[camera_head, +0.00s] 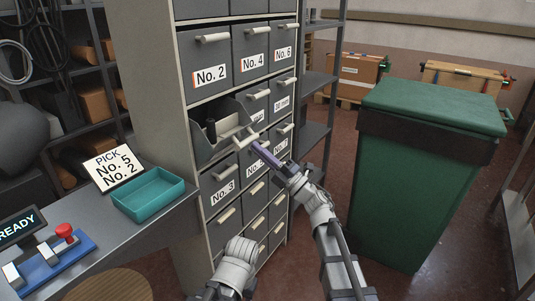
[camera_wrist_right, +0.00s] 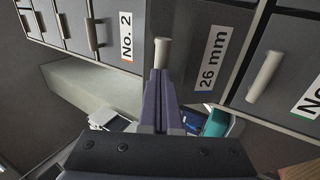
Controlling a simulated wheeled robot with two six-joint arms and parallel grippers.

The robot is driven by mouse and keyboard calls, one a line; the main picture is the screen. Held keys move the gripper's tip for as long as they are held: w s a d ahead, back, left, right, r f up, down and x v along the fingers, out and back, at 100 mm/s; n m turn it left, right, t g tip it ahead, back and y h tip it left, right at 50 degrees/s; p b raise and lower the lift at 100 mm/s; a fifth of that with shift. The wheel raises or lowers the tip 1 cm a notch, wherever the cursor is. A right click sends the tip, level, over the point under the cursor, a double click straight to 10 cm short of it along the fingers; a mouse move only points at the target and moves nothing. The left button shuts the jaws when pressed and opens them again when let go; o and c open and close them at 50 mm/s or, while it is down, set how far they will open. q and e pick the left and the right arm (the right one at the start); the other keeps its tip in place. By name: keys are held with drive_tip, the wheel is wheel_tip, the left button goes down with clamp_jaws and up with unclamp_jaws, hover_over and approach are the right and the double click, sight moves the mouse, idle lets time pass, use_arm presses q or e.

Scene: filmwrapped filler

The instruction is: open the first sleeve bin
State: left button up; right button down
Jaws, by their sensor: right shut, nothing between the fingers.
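A grey sleeve bin (camera_head: 204,155) in the left column of the cabinet, below bin No. 2 (camera_head: 210,62), stands pulled out and open. A dark upright object (camera_head: 211,130) shows inside it. Its pale handle (camera_head: 245,139) is at the front. My right gripper (camera_head: 257,147) is shut and empty, its purple fingertips at the handle. In the right wrist view the shut fingers (camera_wrist_right: 159,75) point at a pale handle (camera_wrist_right: 163,50) beside a "26 mm" label (camera_wrist_right: 212,57); I cannot tell whether they touch it. My left gripper is not in view; only part of that arm shows.
A pick sign (camera_head: 111,166) reading No. 5, No. 2 and a teal tray (camera_head: 176,193) are on the left bench. A green lidded bin (camera_head: 400,200) stands close right of my right arm. Other cabinet drawers, such as No. 4 (camera_head: 251,64), look shut.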

sight(243, 130)
drive_tip(key=shift+a+r, duration=0.1)
idle(0.3)
drive_tip(key=p, duration=0.1)
drive_tip(key=r, duration=0.1)
drive_tip(key=a+r+p, duration=0.1)
drive_tip(key=shift+w+r+p, duration=0.25)
drive_tip(key=shift+w+p, duration=0.05)
drive_tip(key=shift+w, duration=0.1)
drive_tip(key=shift+f, duration=0.1)
